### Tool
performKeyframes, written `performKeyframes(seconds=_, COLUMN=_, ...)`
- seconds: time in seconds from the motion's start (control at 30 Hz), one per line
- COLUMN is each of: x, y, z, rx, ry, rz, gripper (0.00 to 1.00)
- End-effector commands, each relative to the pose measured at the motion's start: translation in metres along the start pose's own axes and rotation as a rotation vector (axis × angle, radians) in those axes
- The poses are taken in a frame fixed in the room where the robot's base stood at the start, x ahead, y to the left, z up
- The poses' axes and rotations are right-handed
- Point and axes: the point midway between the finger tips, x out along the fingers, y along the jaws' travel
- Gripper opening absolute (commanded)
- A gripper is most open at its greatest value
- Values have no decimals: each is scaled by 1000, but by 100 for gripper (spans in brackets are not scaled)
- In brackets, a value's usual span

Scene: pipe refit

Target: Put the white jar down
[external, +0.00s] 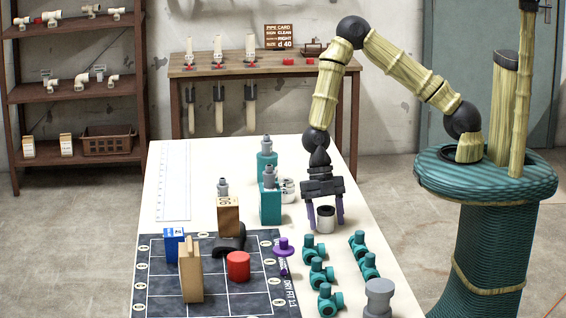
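The white jar (326,226) is a short white cylinder with a dark top, upright near the right side of the white table. My gripper (326,212) points straight down over it. Its two purple fingers stand one on each side of the jar, close against it, and appear shut on it. I cannot tell whether the jar's bottom touches the table or hangs just above it.
Several teal valve fittings (313,247) stand in front of the jar, near a grey fitting (379,298). Teal bottles (270,203) and white fittings (287,186) are to its left. A dark grid mat (213,298) holds a red cylinder (238,266) and blocks.

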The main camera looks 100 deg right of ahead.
Motion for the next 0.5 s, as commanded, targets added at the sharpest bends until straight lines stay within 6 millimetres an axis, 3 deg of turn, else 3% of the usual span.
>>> performKeyframes(seconds=0.33, x=-6, y=0, z=-1, rx=1, ry=-1, rz=2, gripper=62)
performKeyframes(seconds=0.5, x=-28, y=1, z=0, rx=1, ry=-2, rz=4, gripper=62)
